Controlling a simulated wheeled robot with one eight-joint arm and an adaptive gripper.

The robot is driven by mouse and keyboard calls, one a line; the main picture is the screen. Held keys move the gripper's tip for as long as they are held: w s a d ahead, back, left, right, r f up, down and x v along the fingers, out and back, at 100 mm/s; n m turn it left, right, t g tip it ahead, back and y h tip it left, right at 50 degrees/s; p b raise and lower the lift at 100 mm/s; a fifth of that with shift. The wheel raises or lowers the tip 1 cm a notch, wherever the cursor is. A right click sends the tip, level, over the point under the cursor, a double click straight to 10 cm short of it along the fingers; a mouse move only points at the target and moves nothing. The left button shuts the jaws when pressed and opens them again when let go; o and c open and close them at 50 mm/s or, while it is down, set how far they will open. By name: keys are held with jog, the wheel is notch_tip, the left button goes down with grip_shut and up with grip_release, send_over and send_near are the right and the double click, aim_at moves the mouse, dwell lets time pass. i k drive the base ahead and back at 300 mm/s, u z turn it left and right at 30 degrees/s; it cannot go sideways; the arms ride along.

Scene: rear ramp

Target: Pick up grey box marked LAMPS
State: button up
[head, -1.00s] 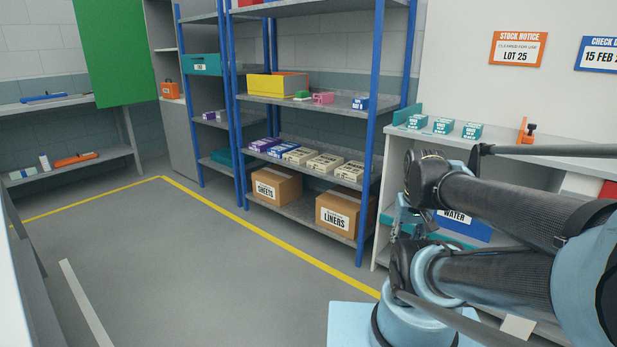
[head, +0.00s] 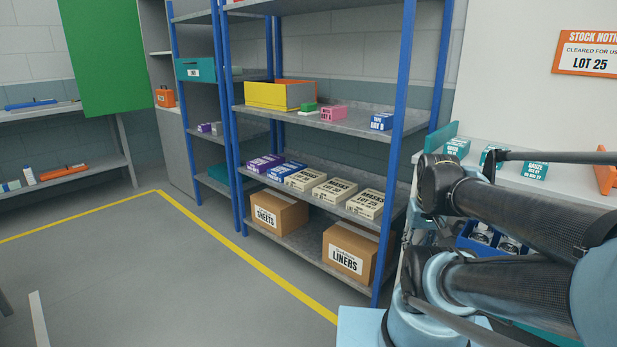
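I see no grey box on which LAMPS can be read. Cream boxes marked MASKS (head: 333,191) stand in a row on the lower middle shelf of the blue rack, beside purple boxes (head: 264,163) and blue boxes (head: 287,171). A pink box (head: 334,113), a green item (head: 308,107) and a blue box marked TAPE (head: 382,121) are on the shelf above. My folded arm (head: 510,210) fills the right side. No gripper fingers can be made out.
Brown cartons marked SHEETS (head: 279,212) and LINERS (head: 350,252) sit on the rack's bottom shelf. A yellow bin (head: 272,96) is higher up. Teal boxes (head: 457,148) stand on the right counter. The floor (head: 150,270) left of the rack is open, crossed by a yellow line (head: 235,250).

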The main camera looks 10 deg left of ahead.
aim_at(217, 126)
jog(key=u, duration=2.2)
jog(key=i, duration=3.45)
jog(key=z, duration=1.1)
